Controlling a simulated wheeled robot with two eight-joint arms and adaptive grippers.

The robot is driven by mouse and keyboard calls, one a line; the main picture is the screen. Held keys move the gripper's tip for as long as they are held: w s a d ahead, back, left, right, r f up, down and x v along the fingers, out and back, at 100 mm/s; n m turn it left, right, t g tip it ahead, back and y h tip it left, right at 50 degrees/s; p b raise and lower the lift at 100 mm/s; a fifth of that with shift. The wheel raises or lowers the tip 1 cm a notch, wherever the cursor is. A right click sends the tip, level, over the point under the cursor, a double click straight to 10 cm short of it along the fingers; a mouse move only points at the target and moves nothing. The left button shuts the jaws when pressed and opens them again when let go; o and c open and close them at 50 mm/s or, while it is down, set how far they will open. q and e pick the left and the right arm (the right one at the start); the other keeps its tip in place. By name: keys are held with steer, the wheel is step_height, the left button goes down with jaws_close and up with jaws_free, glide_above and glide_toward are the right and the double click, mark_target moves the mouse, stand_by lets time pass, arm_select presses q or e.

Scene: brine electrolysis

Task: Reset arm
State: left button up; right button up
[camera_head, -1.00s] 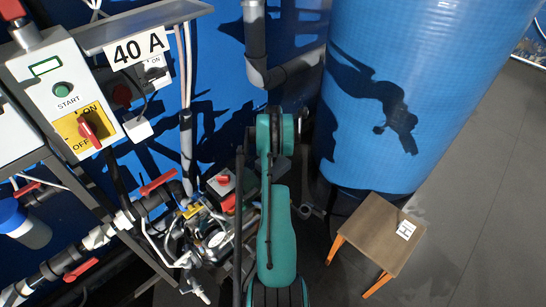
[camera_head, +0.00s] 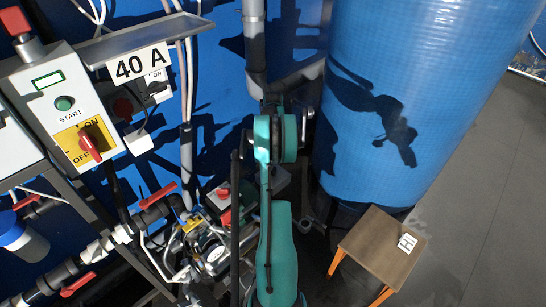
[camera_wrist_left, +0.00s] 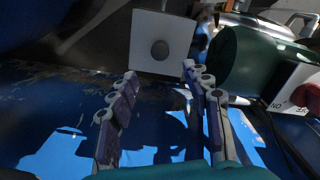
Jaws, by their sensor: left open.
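A teal arm of mine (camera_head: 274,245) stands upright in the middle of the head view, with a joint (camera_head: 274,138) at its top. No gripper can be made out there. In the left wrist view my left gripper (camera_wrist_left: 158,76) has its two jointed fingers apart, with nothing between them. Beyond the fingertips is a pale square plate with a round grey spot (camera_wrist_left: 160,50). A dark green cylinder (camera_wrist_left: 243,62) lies to the right of the fingers. My right gripper does not show.
A control box (camera_head: 70,105) with a START button and a red switch stands at left, above pipes with red-handled valves (camera_head: 158,195). A large blue tank (camera_head: 420,70) is at right. A wooden stool (camera_head: 378,245) marked H stands before it. Grey floor at far right is clear.

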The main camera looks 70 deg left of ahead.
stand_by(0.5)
arm_select(q)
steer(key=w+d+r+m+y, duration=0.1)
steer(key=w+d+r+m, duration=0.2)
steer(key=w+d+r, duration=0.4)
steer(key=w+d+r+m, duration=0.3)
steer(key=w+d+r, duration=0.15)
steer(key=w, duration=0.35)
steer(key=w+d+r+m+t+y, duration=0.1)
steer(key=w+d+r+m, duration=0.25)
steer(key=d, duration=0.55)
steer(key=w+d+r+m+t, duration=0.1)
steer(key=w+d+r+m, duration=0.25)
steer(key=d, duration=0.45)
steer(key=d+r+m+t, duration=0.25)
steer(key=d+m, duration=0.35)
steer(key=d, duration=1.1)
steer(key=s+d+f+m+t+h, duration=0.1)
steer(key=s+d+m, duration=0.2)
steer(key=d, duration=0.6)
steer(key=s+d+f+m+t+h, duration=0.1)
steer(key=s+d+m, duration=0.3)
steer(key=d, duration=0.5)
steer(key=shift+s+d+f+m+t, duration=0.3)
steer(key=shift+d+f+m+t, duration=0.1)
steer(key=shift+m, duration=0.7)
